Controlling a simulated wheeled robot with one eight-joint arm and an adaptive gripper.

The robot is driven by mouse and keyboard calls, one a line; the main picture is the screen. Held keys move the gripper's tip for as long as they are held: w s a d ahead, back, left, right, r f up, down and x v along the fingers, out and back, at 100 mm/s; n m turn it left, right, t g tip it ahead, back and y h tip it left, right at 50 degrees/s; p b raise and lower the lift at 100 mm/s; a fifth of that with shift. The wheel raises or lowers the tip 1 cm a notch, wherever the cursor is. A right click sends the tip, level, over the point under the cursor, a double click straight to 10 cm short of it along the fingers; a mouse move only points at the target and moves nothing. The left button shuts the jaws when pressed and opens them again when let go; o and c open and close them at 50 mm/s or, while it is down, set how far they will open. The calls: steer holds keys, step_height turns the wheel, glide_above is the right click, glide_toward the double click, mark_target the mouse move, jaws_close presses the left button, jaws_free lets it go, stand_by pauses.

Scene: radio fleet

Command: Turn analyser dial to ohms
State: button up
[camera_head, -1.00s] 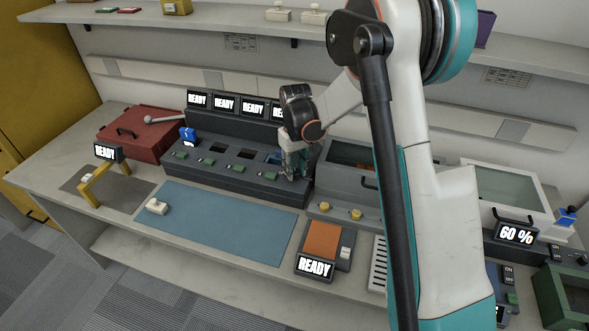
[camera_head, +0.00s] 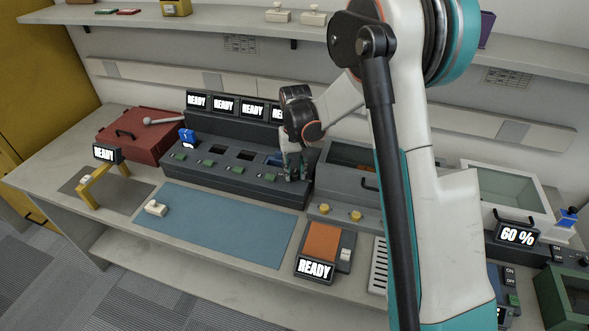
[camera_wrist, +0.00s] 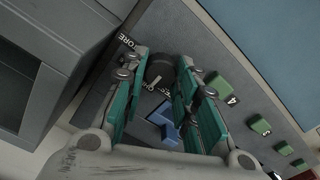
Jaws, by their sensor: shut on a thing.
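A round dark dial (camera_wrist: 160,66) with a pale pointer mark sits at the end of the grey bank in the wrist view. My gripper (camera_wrist: 160,76) has its teal fingers on either side of the dial and is shut on it. The lettering "STORE" (camera_wrist: 126,41) is beside the dial; other lettering around it is partly hidden, so I cannot read every setting. In the head view my gripper (camera_head: 292,172) is at the right end of the dark bank (camera_head: 220,178), hiding the dial.
A blue piece (camera_wrist: 168,118) sits in the bank near my fingers, beside several green buttons (camera_wrist: 226,86). A grey box (camera_head: 345,180) stands close on the right. A blue mat (camera_head: 225,225) lies in front. Small "READY" screens (camera_head: 224,105) stand behind.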

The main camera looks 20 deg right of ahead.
mark_target(295, 172)
steer(key=o, duration=1.1)
steer(key=shift+c, duration=0.2)
steer(key=shift+r, duration=0.1)
step_height(295, 172, up, 12)
steer(key=s+r+t, duration=0.4)
steer(key=s+r, duration=0.6)
steer(key=s, duration=0.5)
steer(key=s+f+n+t, duration=0.1)
steer(key=s+f+t, duration=0.1)
steer(key=s, duration=1.2)
steer(key=shift+s+t, duration=0.3)
steer(key=shift+t, duration=0.3)
